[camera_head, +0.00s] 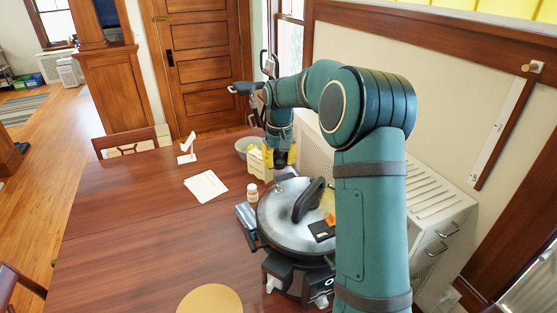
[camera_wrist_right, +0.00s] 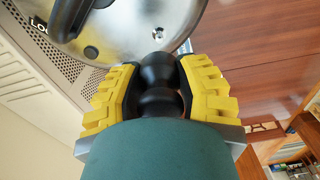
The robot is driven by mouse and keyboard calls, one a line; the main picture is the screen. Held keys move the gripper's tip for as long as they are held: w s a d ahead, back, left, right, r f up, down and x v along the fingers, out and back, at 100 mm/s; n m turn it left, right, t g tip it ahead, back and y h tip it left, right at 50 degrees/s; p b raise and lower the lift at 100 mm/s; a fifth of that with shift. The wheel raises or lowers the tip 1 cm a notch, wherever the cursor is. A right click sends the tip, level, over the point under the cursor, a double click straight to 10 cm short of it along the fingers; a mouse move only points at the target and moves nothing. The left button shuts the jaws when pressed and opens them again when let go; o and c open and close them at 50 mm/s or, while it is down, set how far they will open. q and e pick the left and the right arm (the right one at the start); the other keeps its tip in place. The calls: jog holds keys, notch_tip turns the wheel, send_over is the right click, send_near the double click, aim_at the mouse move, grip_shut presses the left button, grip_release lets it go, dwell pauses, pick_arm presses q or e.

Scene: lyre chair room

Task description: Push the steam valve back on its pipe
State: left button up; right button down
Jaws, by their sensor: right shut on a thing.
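The pressure cooker (camera_head: 275,238) stands at the table's right side with its grey lid on. The lid has a large black handle (camera_head: 308,200). My right gripper (camera_head: 281,156) is beyond the cooker's far rim in the head view. In the right wrist view its yellow fingers (camera_wrist_right: 160,78) are shut on a black, rounded, two-bulged piece, the steam valve (camera_wrist_right: 158,101). The lid (camera_wrist_right: 125,30) lies behind the valve there. I cannot make out the pipe for certain, nor whether the valve touches it. My left gripper is not in view.
A round tan mat (camera_head: 209,300) lies at the front. A white cabinet (camera_head: 440,215) stands at right. The table's left side is clear.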

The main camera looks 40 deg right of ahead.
aim_at(279, 185)
jog(key=shift+f+b, duration=1.65)
jog(key=shift+f, duration=1.25)
jog(key=shift+p, duration=0.55)
jog(key=shift+f+b, duration=0.8)
jog(key=shift+f, duration=0.8)
jog(key=c, duration=0.6)
grip_release()
